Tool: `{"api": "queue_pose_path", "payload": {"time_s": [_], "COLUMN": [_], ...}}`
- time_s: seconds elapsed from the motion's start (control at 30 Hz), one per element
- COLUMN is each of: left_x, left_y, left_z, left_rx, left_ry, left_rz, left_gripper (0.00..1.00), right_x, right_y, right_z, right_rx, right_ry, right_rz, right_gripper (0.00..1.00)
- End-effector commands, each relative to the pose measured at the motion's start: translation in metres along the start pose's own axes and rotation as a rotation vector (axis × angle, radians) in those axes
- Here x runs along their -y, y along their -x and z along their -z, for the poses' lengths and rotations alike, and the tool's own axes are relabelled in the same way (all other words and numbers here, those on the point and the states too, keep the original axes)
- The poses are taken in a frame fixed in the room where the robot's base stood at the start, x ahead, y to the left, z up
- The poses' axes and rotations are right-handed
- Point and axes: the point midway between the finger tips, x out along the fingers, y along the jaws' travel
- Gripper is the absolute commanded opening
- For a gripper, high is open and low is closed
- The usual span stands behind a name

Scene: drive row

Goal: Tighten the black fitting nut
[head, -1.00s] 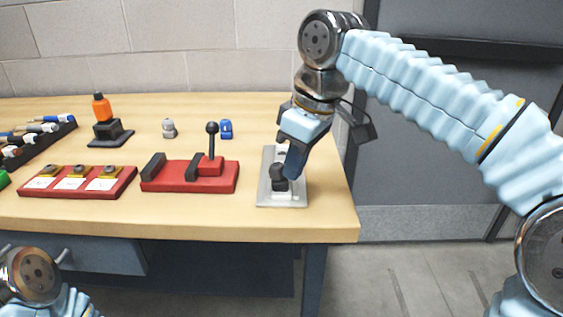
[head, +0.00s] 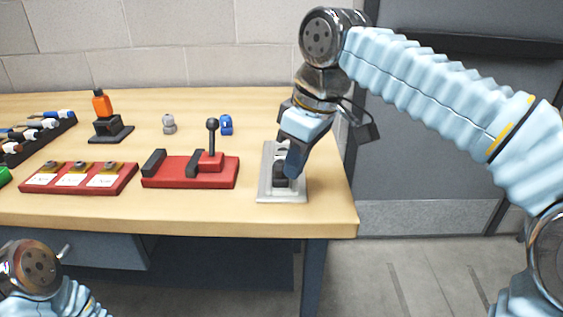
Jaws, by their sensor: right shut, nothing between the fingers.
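The black fitting nut (head: 280,181) is a small dark piece on a light grey plate (head: 268,197) at the right front of the wooden workbench. My right gripper (head: 292,172) points down at it from above. Its fingers are shut with nothing between them. The fingertips overlap the nut's right side in the picture, and I cannot tell whether they touch it. The gripper hides part of the nut and the rear of the plate. Of my left arm, only a joint shows at the bottom left; its gripper is out of view.
Left of the plate stands a red vise-like fixture (head: 220,180) with a black lever. Farther left are a red tray (head: 122,183) with labelled parts, an orange-topped tool on a black stand (head: 112,132) and a dark rack (head: 65,125). Small grey (head: 169,125) and blue (head: 226,126) pieces stand behind.

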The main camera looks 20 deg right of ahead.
Motion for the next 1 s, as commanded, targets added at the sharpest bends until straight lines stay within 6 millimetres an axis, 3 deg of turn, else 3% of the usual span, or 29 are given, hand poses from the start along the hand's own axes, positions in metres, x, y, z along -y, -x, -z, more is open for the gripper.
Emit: {"api": "queue_pose_path", "payload": {"time_s": [0.5, 0.87, 1.0], "left_x": [-0.002, -0.002, -0.002], "left_y": [0.005, 0.005, 0.005], "left_z": [0.0, 0.0, 0.0], "left_rx": [0.0, 0.0, 0.0], "left_ry": [0.0, 0.0, 0.0], "left_rz": [0.0, 0.0, 0.0], "left_gripper": [0.43, 0.43, 0.43], "right_x": [0.0, 0.0, 0.0], "right_y": [0.053, 0.059, 0.06], "right_z": [0.013, 0.014, 0.015], "right_rx": [-0.001, 0.001, 0.006], "right_ry": [0.0, -0.002, -0.096], "right_rz": [0.0, 0.0, -0.024], "right_gripper": [0.0, 0.0, 0.0]}}
